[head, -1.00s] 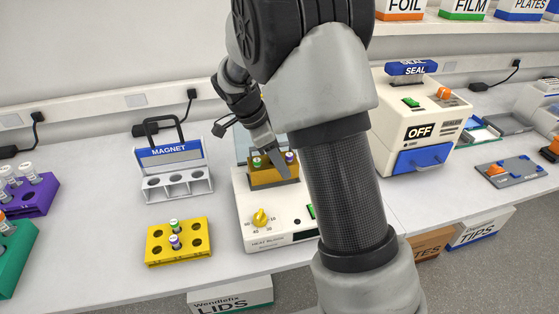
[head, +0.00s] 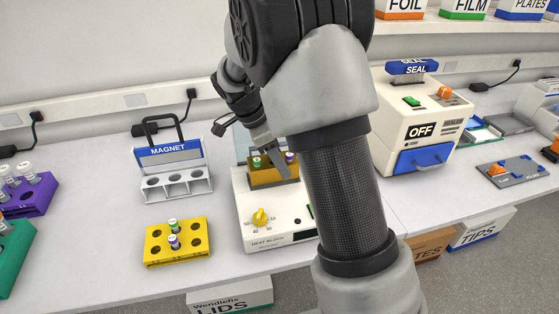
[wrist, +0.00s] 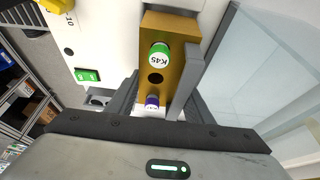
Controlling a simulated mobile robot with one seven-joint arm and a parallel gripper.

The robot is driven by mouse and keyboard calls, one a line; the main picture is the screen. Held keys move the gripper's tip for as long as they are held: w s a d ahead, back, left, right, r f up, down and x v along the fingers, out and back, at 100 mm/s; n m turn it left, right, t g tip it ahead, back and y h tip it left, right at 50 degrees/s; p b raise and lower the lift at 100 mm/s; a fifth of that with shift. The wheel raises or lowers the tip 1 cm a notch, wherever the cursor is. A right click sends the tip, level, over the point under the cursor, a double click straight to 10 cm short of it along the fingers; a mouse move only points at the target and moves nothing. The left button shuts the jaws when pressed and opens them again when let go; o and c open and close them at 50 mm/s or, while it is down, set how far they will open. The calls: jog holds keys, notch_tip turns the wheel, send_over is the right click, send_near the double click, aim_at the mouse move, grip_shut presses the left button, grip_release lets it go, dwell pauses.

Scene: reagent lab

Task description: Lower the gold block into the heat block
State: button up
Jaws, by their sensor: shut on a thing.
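The gold block (head: 262,178) is at the top of the white heat block (head: 257,237), partly hidden by my arm in the head view. In the wrist view the gold block (wrist: 178,25) carries a green-capped vial marked K45 (wrist: 160,56), an empty hole and a purple-capped vial (wrist: 152,101). My gripper (wrist: 155,98) has one finger on each side of the gold block and is shut on it. The heat block shows a yellow dial (head: 260,217) and a green switch (wrist: 87,75). Whether the gold block's underside is fully seated is hidden.
A yellow rack (head: 160,257) with two vials stands left of the heat block, with a magnet rack (head: 180,186) behind it. A sealer (head: 392,125) marked OFF stands to the right. A clear upright panel (wrist: 245,60) is close beside the gold block in the wrist view.

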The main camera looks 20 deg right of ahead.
jog(key=shift+f+b, duration=1)
jog(key=shift+b, duration=0.25)
dwell(0.8)
jog(key=shift+f, duration=0.15)
